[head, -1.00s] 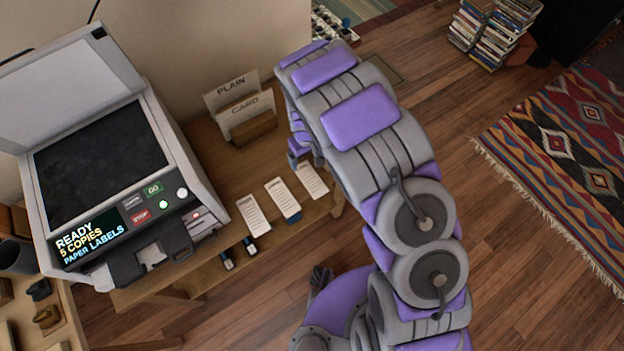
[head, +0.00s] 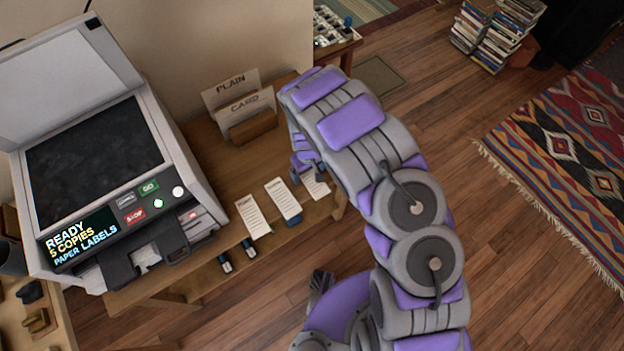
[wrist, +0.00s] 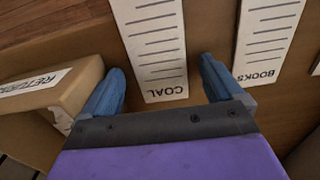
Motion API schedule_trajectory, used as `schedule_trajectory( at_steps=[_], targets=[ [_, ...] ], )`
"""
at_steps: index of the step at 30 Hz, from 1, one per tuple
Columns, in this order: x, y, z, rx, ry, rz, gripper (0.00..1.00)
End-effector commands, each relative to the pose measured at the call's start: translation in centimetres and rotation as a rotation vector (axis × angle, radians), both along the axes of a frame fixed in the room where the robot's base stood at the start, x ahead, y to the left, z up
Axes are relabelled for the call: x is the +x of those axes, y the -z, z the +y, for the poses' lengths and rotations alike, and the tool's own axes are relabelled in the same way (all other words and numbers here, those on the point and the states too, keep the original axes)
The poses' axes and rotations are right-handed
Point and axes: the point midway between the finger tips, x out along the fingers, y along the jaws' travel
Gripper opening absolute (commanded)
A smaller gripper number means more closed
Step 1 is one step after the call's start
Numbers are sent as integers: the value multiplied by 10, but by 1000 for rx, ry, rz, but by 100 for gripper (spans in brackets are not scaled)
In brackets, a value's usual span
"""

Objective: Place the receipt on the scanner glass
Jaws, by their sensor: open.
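Three white printed slips lie on the wooden table: a left slip (head: 253,217), a middle slip (head: 283,200) and a right slip (head: 316,185). Their headings are too small to read in the head view. My gripper (head: 307,172) is open and empty at the far end of the right slip. In the wrist view my gripper (wrist: 154,76) has its blue fingers on either side of a slip headed COAL (wrist: 155,50); a slip headed BOOKS (wrist: 265,40) lies to its right. I cannot tell which is the receipt. The scanner's dark glass (head: 95,150) is bare, its lid (head: 60,65) raised.
The scanner panel (head: 78,238) reads READY, 5 COPIES, PAPER LABELS. Holders marked PLAIN and CARD (head: 250,112) stand behind the slips. The wrist view shows a brown box (wrist: 75,95) with a partly cut-off label close to the left finger. Open floor lies right of my arm.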

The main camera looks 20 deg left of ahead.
Motion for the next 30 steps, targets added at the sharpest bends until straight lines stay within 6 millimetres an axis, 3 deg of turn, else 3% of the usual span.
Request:
schedule_trajectory(
  at_steps=[2,21,30],
  targets=[
    [0,0,0,0,0,0,90],
    [0,-1,-2,2,1,1,30],
    [0,-6,-1,1,0,0,29]
  ],
)
